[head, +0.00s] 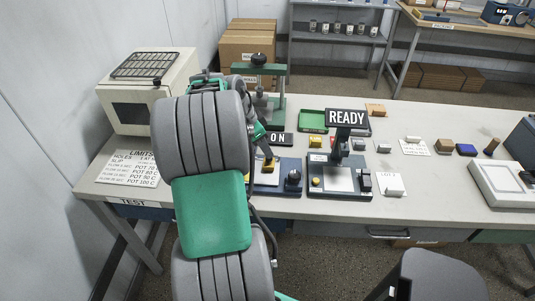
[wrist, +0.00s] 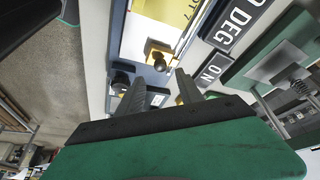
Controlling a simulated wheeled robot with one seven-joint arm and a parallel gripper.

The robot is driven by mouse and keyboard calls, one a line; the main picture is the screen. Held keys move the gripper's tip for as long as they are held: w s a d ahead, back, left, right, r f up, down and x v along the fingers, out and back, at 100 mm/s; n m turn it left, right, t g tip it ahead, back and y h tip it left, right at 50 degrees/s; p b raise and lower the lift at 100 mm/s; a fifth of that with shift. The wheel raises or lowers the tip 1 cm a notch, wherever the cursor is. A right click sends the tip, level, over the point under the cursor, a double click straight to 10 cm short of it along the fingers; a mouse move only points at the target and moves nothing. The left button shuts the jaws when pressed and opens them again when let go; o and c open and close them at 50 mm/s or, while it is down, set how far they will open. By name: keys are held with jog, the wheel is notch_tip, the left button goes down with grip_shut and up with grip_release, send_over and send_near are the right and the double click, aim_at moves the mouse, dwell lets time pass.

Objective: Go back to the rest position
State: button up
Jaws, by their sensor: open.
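My grey and green arm fills the left middle of the head view and hides part of the bench. My gripper (wrist: 158,88) is open in the wrist view, with its two dark fingers apart and nothing seen held between them. In the wrist view its fingers point at a blue-edged device with a yellow block (wrist: 155,50) and a dark knob (wrist: 160,66). The same device (head: 270,178) stands on the bench in the head view, partly behind my arm. I cannot tell how far the fingertips are from it.
The ON sign (head: 279,139) is close to my arm. The READY device (head: 340,178) stands to its right, with a green tray (head: 313,121) behind. A white oven-like box (head: 148,88) and a green press (head: 259,70) stand near the arm. A chair (head: 430,277) is in front.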

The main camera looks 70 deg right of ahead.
jog(key=shift+v, duration=1.4)
